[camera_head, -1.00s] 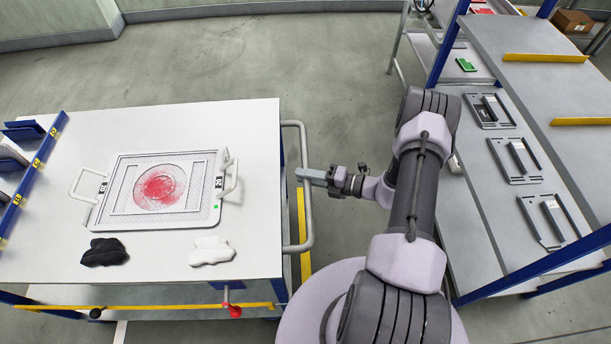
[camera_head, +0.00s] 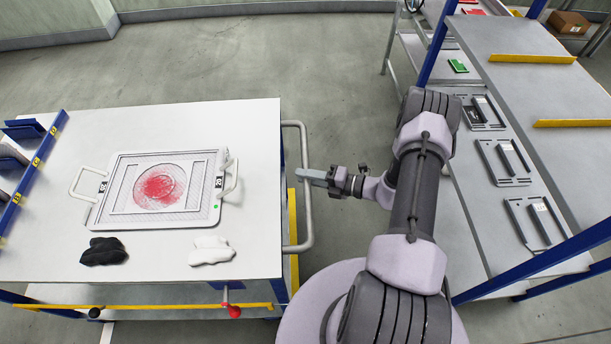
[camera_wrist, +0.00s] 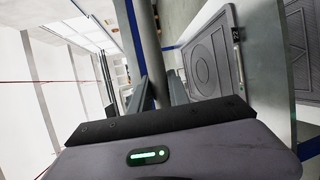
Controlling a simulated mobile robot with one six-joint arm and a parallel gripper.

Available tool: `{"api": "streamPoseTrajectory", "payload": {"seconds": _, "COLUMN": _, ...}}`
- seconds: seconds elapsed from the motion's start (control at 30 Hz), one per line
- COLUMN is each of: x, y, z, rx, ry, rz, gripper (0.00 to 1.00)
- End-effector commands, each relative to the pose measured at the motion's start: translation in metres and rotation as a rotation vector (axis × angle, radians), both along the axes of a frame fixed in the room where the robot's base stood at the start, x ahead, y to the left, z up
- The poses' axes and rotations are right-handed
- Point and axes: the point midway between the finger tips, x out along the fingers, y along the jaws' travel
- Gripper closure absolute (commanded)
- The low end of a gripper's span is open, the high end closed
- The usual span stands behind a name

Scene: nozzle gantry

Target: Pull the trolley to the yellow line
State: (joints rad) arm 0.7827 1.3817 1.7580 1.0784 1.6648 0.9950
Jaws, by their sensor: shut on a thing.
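The trolley (camera_head: 255,135) has a white top, blue posts and a grey tubular handle (camera_head: 307,222) on its right end. In the wrist view the handle tube (camera_wrist: 143,40) runs between the two fingers of my gripper (camera_wrist: 152,92). The yellow line (camera_head: 293,215) on the floor shows as a narrow strip along the trolley's right edge, behind the handle. The trolley top hides part of the line in this view.
On the trolley are a framed tray (camera_head: 212,205) with a red patch, a black cloth (camera_head: 104,252) and a white cloth (camera_head: 212,251). A red knob (camera_head: 234,311) sits at its front edge. A grey workbench (camera_head: 470,215) stands close on the right. Open floor lies behind.

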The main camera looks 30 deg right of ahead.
Motion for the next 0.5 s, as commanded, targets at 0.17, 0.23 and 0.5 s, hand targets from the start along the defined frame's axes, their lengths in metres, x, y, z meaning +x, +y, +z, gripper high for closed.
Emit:
{"api": "streamPoseTrajectory", "payload": {"seconds": 0.17, "x": 0.0006, "y": -0.0031, "z": 0.0001, "rx": -0.002, "ry": -0.001, "rz": -0.008, "gripper": 0.63}}
{"api": "streamPoseTrajectory", "payload": {"seconds": 0.23, "x": 0.0004, "y": -0.0027, "z": 0.0001, "rx": -0.002, "ry": -0.001, "rz": -0.007, "gripper": 0.57}}
{"api": "streamPoseTrajectory", "payload": {"seconds": 0.5, "x": 0.0001, "y": -0.0016, "z": -0.0002, "rx": -0.001, "ry": 0.0, "rz": -0.004, "gripper": 0.57}}
